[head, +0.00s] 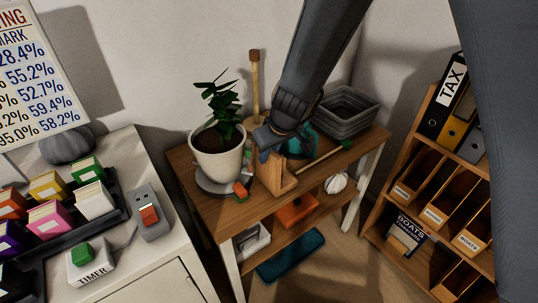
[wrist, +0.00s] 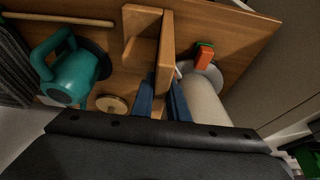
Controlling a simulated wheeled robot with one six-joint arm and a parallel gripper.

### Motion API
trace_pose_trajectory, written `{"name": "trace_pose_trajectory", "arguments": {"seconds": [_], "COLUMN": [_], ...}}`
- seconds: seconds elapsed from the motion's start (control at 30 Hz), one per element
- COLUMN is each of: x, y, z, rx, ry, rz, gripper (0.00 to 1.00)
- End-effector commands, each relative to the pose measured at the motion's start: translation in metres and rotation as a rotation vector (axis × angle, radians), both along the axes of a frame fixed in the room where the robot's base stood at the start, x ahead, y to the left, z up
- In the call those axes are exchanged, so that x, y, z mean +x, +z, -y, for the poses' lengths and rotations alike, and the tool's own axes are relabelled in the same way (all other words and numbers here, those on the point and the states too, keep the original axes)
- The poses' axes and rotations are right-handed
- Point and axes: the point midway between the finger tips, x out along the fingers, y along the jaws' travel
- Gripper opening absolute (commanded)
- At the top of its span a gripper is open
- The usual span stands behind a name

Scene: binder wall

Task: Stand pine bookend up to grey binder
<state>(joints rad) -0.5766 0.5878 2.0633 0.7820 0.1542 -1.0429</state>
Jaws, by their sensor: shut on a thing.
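The pine bookend (head: 268,175) is an L-shaped wooden piece above the wooden side table (head: 225,215). My gripper (head: 265,152) is shut on the bookend's upright panel from above. In the wrist view, the blue fingers (wrist: 162,98) straddle the panel of the bookend (wrist: 167,40). Whether its foot touches the table I cannot tell. The grey binder (head: 472,148) stands on the top level of the shelf unit at the right, next to a yellow binder and a black TAX binder. Its right side is partly hidden by my arm.
Beside the bookend are a potted plant (head: 218,160) on a saucer, a teal watering can (head: 300,142), an orange-and-green object (head: 240,190) and a stick with a green end (head: 325,155). A grey basket (head: 350,108) stands behind. Floor (head: 335,255) shows between table and shelf unit.

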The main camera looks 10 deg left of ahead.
Motion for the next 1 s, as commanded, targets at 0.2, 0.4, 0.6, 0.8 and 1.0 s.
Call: {"name": "trace_pose_trajectory", "arguments": {"seconds": [0.2, 0.4, 0.6, 0.8, 1.0], "x": [0.001, 0.0, 0.0, -0.001, -0.01], "y": [-0.002, -0.002, -0.002, 0.007, 0.042], "z": [-0.001, 0.0, 0.0, 0.001, 0.012], "rx": [0.002, 0.0, 0.0, 0.002, 0.002], "ry": [-0.001, -0.001, -0.001, 0.0, 0.0], "rz": [0.001, 0.0, 0.0, 0.001, 0.003], "gripper": [0.0, 0.33, 0.33, 0.33, 0.33]}}
